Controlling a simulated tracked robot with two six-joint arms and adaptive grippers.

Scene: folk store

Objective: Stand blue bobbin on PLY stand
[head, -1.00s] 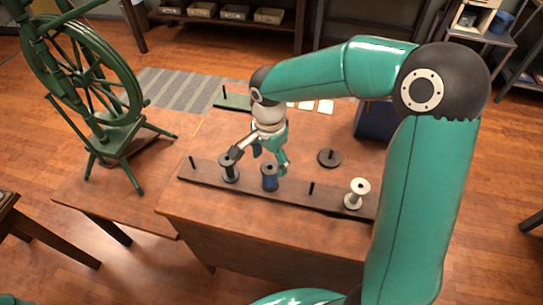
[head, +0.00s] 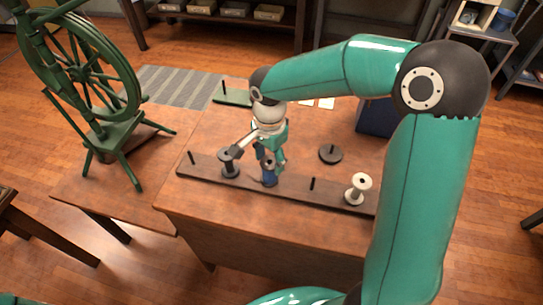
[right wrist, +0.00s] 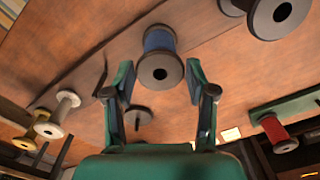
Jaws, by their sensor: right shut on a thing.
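The blue bobbin (head: 269,180) stands on the long dark peg rack (head: 285,191), between a black bobbin (head: 229,168) and a bare peg. It also shows in the right wrist view (right wrist: 159,42), between the two fingers. A round dark stand with a short peg (head: 330,155) is on the table behind the rack, empty. It also shows in the right wrist view (right wrist: 139,116). I can read no PLY label. My left gripper is out of view.
A cream bobbin (head: 358,189) stands at the rack's right end. A green spinning wheel (head: 110,130) stands left. A dark blue box (head: 376,117) is behind.

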